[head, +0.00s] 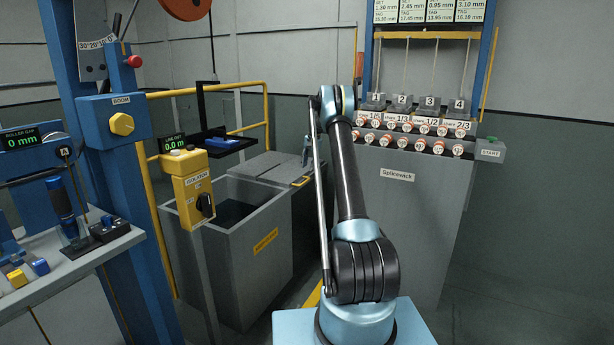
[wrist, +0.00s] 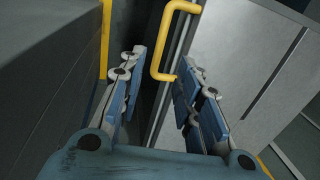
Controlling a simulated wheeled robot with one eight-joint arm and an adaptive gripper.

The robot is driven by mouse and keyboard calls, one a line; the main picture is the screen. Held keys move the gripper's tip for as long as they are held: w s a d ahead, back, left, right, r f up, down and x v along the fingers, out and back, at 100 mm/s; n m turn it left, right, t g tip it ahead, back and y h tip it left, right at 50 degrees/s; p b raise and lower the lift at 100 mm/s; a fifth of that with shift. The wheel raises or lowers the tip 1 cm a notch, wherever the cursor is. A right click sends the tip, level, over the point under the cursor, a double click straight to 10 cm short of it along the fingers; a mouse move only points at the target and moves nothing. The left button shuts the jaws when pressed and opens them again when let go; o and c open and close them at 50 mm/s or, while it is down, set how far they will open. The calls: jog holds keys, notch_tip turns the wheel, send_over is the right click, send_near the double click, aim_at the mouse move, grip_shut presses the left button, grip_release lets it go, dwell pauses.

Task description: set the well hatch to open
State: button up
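The well hatch looks like a grey flat panel (head: 268,164) with a yellow handle (head: 301,181), on top of the grey housing behind and right of an open-topped grey bin (head: 262,222). I cannot tell from these views whether the hatch is shut. In the wrist view the yellow U-shaped handle (wrist: 154,50) shows beside a pale grey panel (wrist: 235,60). My gripper (wrist: 163,60) is open, with the handle's near end appearing between its fingertips. I see no finger contact. In the head view my gripper (head: 308,150) is partly hidden by my arm, above the panel's right side.
Yellow railing (head: 266,105) runs behind. The Splicewick console (head: 405,190) with several red-and-white knobs is to the right. A blue post (head: 115,170) and roller-gap panel (head: 30,140) stand at left.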

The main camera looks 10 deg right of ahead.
jog(key=r, duration=0.3)
jog(key=shift+s+d+r, duration=0.15)
jog(key=shift+s+d, duration=0.05)
jog(key=shift+d, duration=0.1)
